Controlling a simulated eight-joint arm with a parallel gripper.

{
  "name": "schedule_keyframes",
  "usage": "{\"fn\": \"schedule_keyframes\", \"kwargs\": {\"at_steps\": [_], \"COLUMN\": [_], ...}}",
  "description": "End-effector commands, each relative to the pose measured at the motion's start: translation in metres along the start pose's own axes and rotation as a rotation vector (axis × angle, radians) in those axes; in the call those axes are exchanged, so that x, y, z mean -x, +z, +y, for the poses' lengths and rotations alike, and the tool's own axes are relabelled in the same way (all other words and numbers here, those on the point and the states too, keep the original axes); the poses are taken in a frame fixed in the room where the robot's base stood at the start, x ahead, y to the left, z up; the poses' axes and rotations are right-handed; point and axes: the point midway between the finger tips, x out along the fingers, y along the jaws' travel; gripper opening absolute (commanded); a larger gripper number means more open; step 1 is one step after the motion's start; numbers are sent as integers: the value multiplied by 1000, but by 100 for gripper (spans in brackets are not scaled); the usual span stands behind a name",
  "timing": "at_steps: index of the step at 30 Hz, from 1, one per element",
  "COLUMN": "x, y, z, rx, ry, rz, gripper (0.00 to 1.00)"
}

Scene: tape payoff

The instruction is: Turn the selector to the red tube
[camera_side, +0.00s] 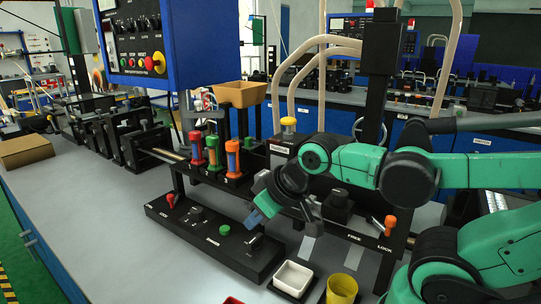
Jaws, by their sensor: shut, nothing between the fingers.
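Three upright tubes stand in a row on the black fixture: a red tube (197,149) at left, a green tube (212,151) in the middle and an orange tube (233,156) at right. A small dark knob (195,211), possibly the selector, sits on the low black control panel (213,239) in front of them; which way it points is too small to tell. My gripper (254,217) has blue fingers, is shut and empty, and tilts down over the right part of the panel. It is right of the knob and apart from it. It hides part of the panel and fixture.
Another orange lever (390,223) stands by the FREE/LOCK marks. A white bowl (293,277) and yellow cup (342,288) stand in front.

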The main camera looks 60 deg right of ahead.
Motion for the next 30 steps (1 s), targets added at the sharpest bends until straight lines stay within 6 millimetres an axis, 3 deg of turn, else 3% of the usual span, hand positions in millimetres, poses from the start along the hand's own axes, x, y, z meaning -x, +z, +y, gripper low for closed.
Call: {"fn": "schedule_keyframes", "kwargs": {"at_steps": [6,10,14,20,24,30], "x": [0,0,-1,-21,-49,-102], "y": [0,-4,-22,-72,-102,-129], "z": [0,0,3,11,17,25], "rx": [0,-10,-65,-231,-358,-534], "ry": [0,3,23,98,166,277], "rz": [0,-5,-34,-110,-155,-199], "gripper": [0,37,73,73,73,73]}}
